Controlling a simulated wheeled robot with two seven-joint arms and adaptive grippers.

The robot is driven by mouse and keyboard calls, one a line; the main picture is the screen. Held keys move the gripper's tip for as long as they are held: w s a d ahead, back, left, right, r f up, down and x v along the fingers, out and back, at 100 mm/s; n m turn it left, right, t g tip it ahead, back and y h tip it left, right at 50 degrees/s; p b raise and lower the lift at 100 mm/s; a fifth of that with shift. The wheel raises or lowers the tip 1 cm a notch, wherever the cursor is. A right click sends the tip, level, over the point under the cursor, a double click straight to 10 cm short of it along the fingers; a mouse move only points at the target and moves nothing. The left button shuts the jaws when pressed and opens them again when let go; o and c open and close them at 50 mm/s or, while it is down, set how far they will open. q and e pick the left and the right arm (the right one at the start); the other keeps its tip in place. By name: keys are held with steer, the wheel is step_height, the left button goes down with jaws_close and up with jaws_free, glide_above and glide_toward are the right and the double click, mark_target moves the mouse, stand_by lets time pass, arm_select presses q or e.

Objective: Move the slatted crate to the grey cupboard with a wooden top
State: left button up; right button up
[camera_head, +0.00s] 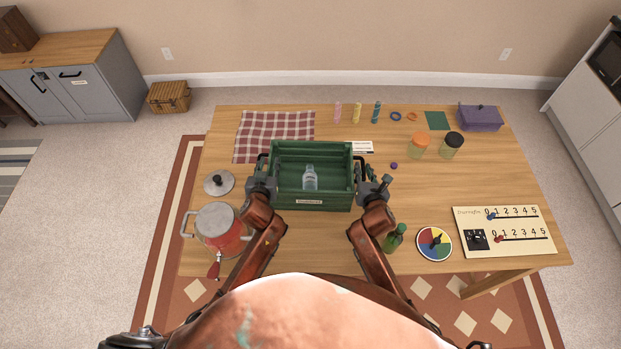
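The green slatted crate (312,203) is at the middle of the wooden table, with a clear bottle (310,178) inside it and a pale label on its near side. My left gripper (262,178) is at the crate's left side and my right gripper (372,182) is at its right side. Both are at or very near the end walls; whether their fingers are closed on them is too small to tell. The crate looks level; I cannot tell whether it rests on the table. The grey cupboard (95,98) with a wooden top (70,47) stands at the far left by the wall.
The table (345,250) also holds a red-and-grey pot (220,228), a lid (218,183), a checked cloth (275,132), a green bottle (394,238), a colour wheel (434,244), jars and a purple box (480,117). A wicker chest (169,97) stands beside the cupboard. The carpet left of the table is clear.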

arm_select(q)
steer(key=shift+c, duration=0.5)
arm_select(e)
steer(key=shift+c, duration=0.3)
arm_select(q)
steer(key=c, duration=0.5)
arm_select(e)
jaws_close()
arm_select(q)
jaws_close()
